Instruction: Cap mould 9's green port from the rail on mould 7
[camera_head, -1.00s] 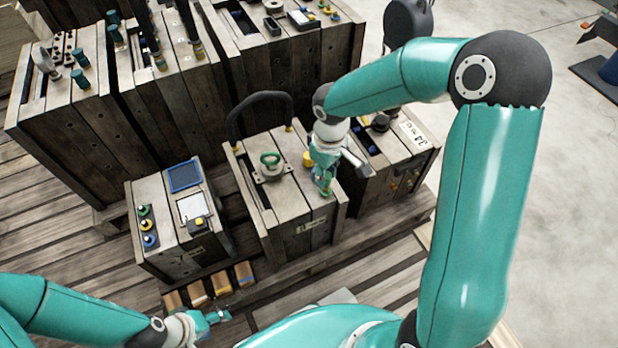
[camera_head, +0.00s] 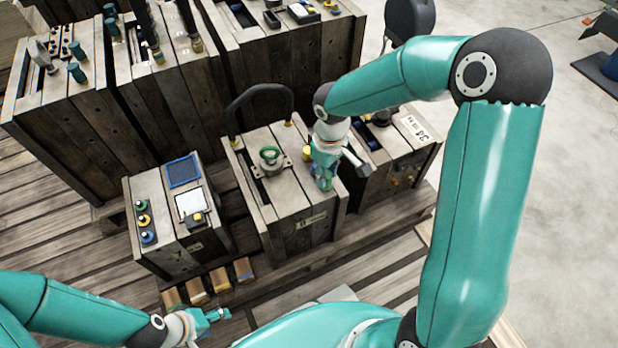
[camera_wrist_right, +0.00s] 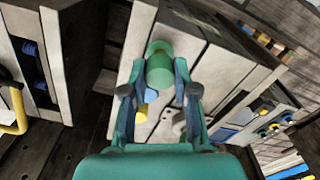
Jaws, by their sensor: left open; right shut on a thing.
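My right gripper (camera_head: 324,184) is over the front right of the middle wooden mould (camera_head: 270,211). In the right wrist view its fingers (camera_wrist_right: 158,92) are shut on a green cylindrical cap (camera_wrist_right: 160,72). A yellow port (camera_head: 307,153) is behind the gripper. The small left mould (camera_head: 178,246) carries a rail with green (camera_head: 142,205), yellow (camera_head: 144,220) and blue (camera_head: 148,237) pieces. My left gripper (camera_head: 222,315) is open and empty, low at the front.
The middle mould has a green-ringed fitting (camera_head: 269,155) and a tall black hoop (camera_head: 260,92). Another mould (camera_head: 400,150) stands close on the right. Large moulds (camera_head: 90,140) fill the back. Several small wooden blocks (camera_head: 220,279) lie in front of the left mould.

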